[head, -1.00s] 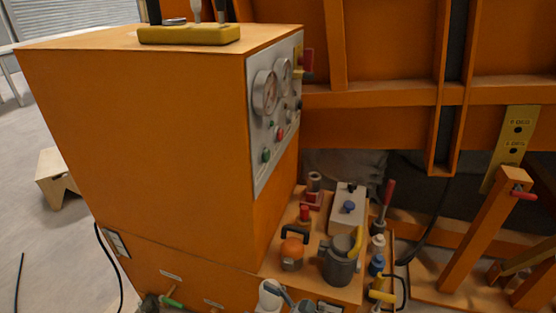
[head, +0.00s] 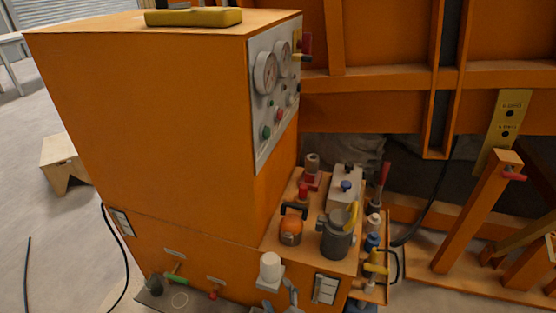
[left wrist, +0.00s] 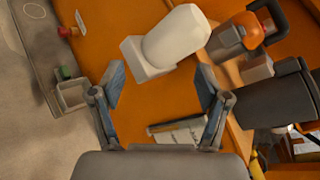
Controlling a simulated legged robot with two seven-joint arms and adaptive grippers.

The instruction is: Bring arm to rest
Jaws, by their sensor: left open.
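My left gripper (head: 279,288) shows at the bottom of the head view, just below a white cylindrical knob (head: 271,266) on the front of the orange cabinet (head: 150,120). In the left wrist view the gripper (left wrist: 161,86) is open, its blue-padded fingers wide apart with nothing between them. The white knob (left wrist: 176,38) on its square base lies ahead of the fingertips there; I cannot tell the exact gap. Most of my left arm is out of the head view. My right gripper is not in view.
A side shelf holds an orange-topped knob (head: 291,228), a grey pump-like cylinder (head: 336,234) and a pale box (head: 345,186). A gauge panel (head: 272,95) and a yellow block (head: 193,17) are above. A green-handled valve (head: 176,281) is lower left.

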